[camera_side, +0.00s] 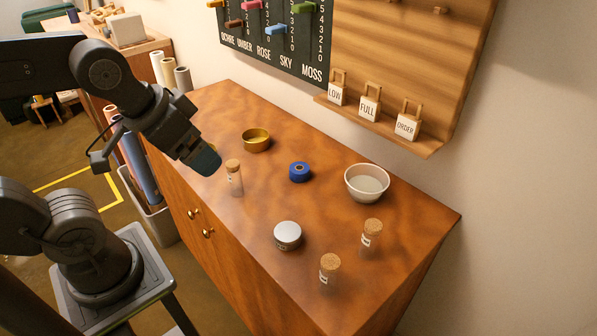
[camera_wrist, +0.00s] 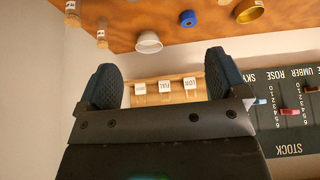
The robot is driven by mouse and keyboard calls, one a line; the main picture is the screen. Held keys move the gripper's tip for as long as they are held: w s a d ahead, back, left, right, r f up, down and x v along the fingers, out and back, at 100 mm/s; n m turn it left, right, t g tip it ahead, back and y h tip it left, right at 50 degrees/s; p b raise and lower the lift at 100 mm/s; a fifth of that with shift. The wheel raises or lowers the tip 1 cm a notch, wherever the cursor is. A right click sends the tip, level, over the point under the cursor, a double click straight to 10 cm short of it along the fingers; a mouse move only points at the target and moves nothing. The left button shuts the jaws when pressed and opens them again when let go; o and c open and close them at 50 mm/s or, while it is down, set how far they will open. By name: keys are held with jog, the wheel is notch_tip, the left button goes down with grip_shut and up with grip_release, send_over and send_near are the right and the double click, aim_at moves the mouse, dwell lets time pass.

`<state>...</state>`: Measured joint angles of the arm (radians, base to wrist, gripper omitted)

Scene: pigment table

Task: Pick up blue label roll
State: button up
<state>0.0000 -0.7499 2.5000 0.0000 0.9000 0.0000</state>
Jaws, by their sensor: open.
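The blue label roll (camera_side: 299,172) lies on the wooden cabinet top, near its middle, between the brass bowl and the white bowl. It also shows at the top of the wrist view (camera_wrist: 188,18). My gripper (camera_side: 208,160) is in the air at the left, over the cabinet's front edge near a corked vial, well apart from the roll. In the wrist view my gripper (camera_wrist: 160,80) has its two dark fingers spread wide with nothing between them.
A corked vial (camera_side: 235,178), brass bowl (camera_side: 256,140), white bowl (camera_side: 367,183), silver-lidded tin (camera_side: 288,236) and two more corked vials (camera_side: 371,238) (camera_side: 329,272) stand around the roll. A board with pegs and tags (camera_side: 395,60) is on the wall behind. Bare wood surrounds the roll.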

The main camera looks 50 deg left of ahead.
jog(key=shift+c, duration=0.2)
jog(key=n+g, duration=0.6)
jog(key=n, duration=1)
send_over(299, 168)
jog(key=f, duration=1.9)
jog(key=shift+w+d+f, duration=0.15)
jog(key=shift+w+f, duration=0.1)
jog(key=shift+f, duration=0.15)
jog(key=shift+s+a+f, duration=0.1)
jog(key=shift+f, duration=1.25)
jog(key=shift+s+a+f, duration=0.1)
jog(key=shift+f, duration=1.25)
jog(key=shift+c, duration=0.2)
